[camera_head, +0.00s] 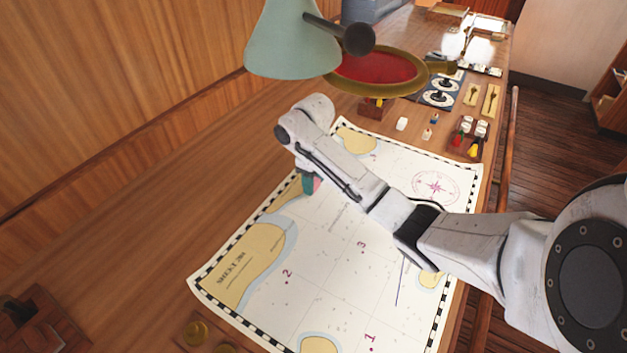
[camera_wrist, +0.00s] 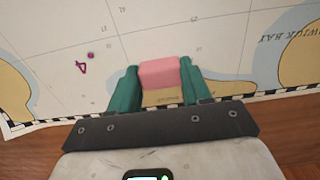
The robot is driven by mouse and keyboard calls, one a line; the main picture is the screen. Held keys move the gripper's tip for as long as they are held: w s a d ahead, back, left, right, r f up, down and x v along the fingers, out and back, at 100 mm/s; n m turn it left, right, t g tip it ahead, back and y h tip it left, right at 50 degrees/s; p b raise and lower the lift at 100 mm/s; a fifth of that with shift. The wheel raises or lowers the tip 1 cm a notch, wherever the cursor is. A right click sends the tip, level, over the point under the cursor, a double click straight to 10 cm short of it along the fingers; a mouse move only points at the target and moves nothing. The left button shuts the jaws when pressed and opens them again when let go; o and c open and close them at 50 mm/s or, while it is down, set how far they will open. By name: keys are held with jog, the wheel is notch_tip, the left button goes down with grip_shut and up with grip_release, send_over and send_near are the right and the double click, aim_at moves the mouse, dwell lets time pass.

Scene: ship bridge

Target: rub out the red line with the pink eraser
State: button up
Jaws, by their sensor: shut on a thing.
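My gripper (camera_wrist: 158,80) has green fingers and is shut on the pink eraser (camera_wrist: 160,72), a small pink block between the fingertips. In the head view my gripper (camera_head: 310,183) is over the left part of the paper chart (camera_head: 325,250), close to its left edge. The chart also fills most of the wrist view (camera_wrist: 215,45). I cannot tell whether the eraser touches the paper. I cannot make out the red line in either view; my arm covers part of the chart. A dark blue line (camera_head: 400,285) shows on the chart's lower right.
A green lamp shade (camera_head: 290,45) and a brass-rimmed red oval (camera_head: 378,68) stand over the table beyond my arm.

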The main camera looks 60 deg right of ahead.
jog(key=shift+r+p, duration=0.3)
jog(key=shift+r, duration=2.55)
